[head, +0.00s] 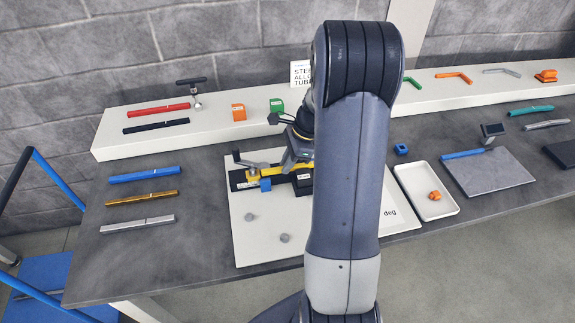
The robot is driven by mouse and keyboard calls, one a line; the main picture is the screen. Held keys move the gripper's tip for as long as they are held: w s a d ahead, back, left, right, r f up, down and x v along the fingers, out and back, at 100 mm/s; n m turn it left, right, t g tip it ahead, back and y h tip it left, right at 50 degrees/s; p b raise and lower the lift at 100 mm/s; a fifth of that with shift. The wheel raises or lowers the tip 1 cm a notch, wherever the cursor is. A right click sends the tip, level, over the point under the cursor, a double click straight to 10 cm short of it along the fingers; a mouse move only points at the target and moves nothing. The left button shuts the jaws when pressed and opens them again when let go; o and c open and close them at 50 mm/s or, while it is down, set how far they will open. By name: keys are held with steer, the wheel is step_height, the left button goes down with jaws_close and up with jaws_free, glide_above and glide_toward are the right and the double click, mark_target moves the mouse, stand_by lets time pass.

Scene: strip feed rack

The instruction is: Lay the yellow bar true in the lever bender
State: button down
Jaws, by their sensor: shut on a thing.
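The yellow bar (285,169) lies in or just over the lever bender, partly hidden by my arm. My gripper (291,164) is low over the bender, shut on the yellow bar. Its fingertips are small here and partly hidden by my arm. I cannot tell whether the bar is seated flat or exactly in line. The right part of the bender is hidden behind my arm.
The white board (244,240) carries two grey pegs. Blue, brown and silver bars (138,224) lie to the left on the dark table. A white tray (412,182) with an orange piece stands at right. A raised white shelf (120,152) with several parts runs along the back.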

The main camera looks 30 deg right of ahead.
steer(key=shift+f+b, duration=0.45)
steer(key=shift+f, duration=0.3)
steer(key=c, duration=1.3)
jaws_free()
steer(key=shift+c, duration=0.2)
steer(key=v, duration=1.1)
steer(key=shift+f, duration=0.1)
steer(key=x, duration=1)
steer(key=shift+a+f, duration=0.25)
steer(key=shift+r+p, duration=0.3)
